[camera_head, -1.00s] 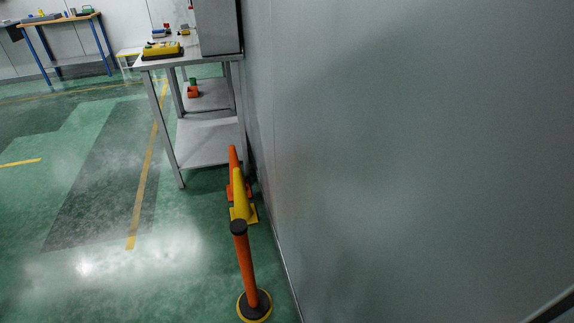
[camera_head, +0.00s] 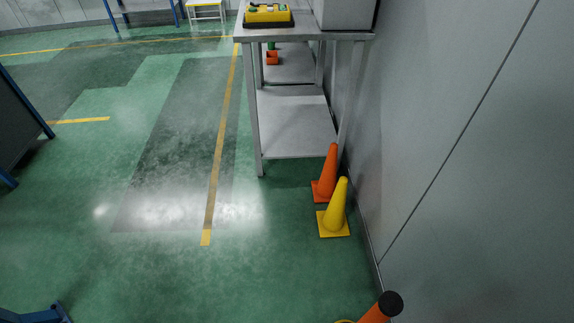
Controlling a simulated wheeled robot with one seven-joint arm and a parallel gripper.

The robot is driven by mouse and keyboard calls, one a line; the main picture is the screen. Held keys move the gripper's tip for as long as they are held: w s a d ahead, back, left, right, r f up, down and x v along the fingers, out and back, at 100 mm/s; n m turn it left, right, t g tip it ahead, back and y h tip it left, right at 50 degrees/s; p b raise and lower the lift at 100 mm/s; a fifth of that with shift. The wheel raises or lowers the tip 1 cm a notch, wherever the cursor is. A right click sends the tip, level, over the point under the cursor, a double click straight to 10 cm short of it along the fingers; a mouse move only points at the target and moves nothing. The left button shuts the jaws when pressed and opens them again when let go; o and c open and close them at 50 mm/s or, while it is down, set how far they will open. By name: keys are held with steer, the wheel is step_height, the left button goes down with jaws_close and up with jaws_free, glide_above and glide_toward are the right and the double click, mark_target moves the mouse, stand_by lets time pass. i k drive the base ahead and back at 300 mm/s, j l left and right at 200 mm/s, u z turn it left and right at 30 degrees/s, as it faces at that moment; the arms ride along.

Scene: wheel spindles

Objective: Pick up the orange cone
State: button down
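The orange cone (camera_head: 327,176) stands upright on the green floor by the wall, beside the near right leg of the metal table. A yellow cone (camera_head: 337,211) stands just in front of it and hides part of its base. My gripper is not in view.
An orange post (camera_head: 379,309) with a black top stands at the bottom right, cut off by the frame. The metal table (camera_head: 292,123) is behind the cones, and the grey wall (camera_head: 450,160) runs along the right. The floor (camera_head: 160,270) left of the cones is clear.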

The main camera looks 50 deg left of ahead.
mark_target(324, 189)
steer(key=u, duration=1.15)
steer(key=i+j, duration=0.3)
steer(key=i, duration=0.25)
steer(key=i+j, duration=0.35)
steer(key=i, duration=0.2)
steer(key=i+j, duration=0.3)
steer(key=i, duration=0.25)
steer(key=i+j, duration=0.35)
steer(key=i, duration=0.25)
steer(key=i+j+z, duration=0.1)
steer(key=i+j, duration=0.2)
steer(key=i, duration=0.25)
steer(key=i+j, duration=0.35)
steer(key=i, duration=0.2)
